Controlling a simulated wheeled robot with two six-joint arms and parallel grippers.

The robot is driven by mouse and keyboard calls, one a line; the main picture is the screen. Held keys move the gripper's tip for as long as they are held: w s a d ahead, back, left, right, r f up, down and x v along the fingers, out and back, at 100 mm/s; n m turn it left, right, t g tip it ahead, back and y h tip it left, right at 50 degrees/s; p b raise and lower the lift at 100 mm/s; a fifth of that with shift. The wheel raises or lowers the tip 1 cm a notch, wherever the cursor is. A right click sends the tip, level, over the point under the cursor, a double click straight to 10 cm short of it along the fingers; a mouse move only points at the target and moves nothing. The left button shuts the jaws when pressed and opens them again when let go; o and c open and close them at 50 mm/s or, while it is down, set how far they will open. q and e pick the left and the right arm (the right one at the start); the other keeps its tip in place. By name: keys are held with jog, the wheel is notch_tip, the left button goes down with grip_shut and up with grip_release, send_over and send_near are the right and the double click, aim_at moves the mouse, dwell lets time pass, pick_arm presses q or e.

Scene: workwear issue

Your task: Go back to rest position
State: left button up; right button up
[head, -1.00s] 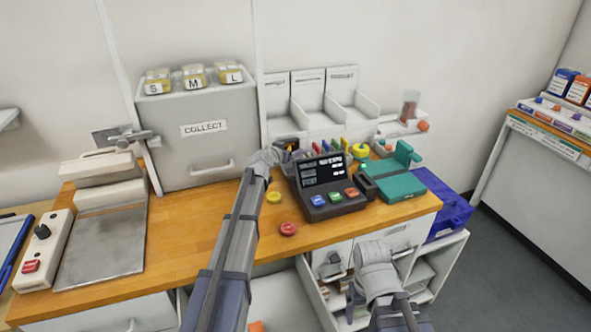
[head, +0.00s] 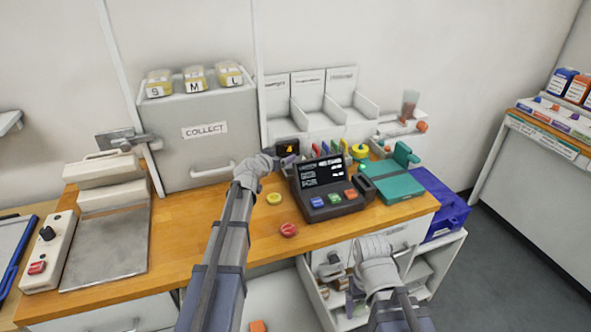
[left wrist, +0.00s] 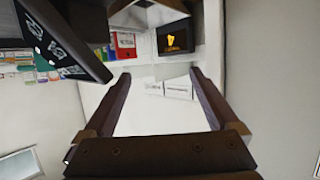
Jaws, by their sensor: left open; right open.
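My left gripper (head: 284,162) is above the wooden counter (head: 185,235), just left of the dark terminal (head: 325,180) with its lit screen. In the left wrist view its two fingers (left wrist: 160,90) stand apart with nothing between them. A small dark device with an orange display shows beyond them (left wrist: 175,38). My right arm comes in at the bottom, in front of the open drawers under the counter. My right gripper (head: 353,299) is low there, small and partly hidden by its own wrist, and I see nothing held in it.
A red button (head: 289,230) and a yellow one (head: 274,198) sit on the counter by my left arm. A grey COLLECT cabinet (head: 200,150) stands behind. A teal device (head: 398,186) and a blue crate (head: 440,205) are at the right. Open floor lies further right.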

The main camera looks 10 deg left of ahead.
pick_arm(q)
jog(key=shift+w, duration=0.1)
jog(key=w, duration=0.7)
jog(key=shift+d+r+p, duration=0.35)
jog(key=shift+d, duration=0.1)
dwell(0.3)
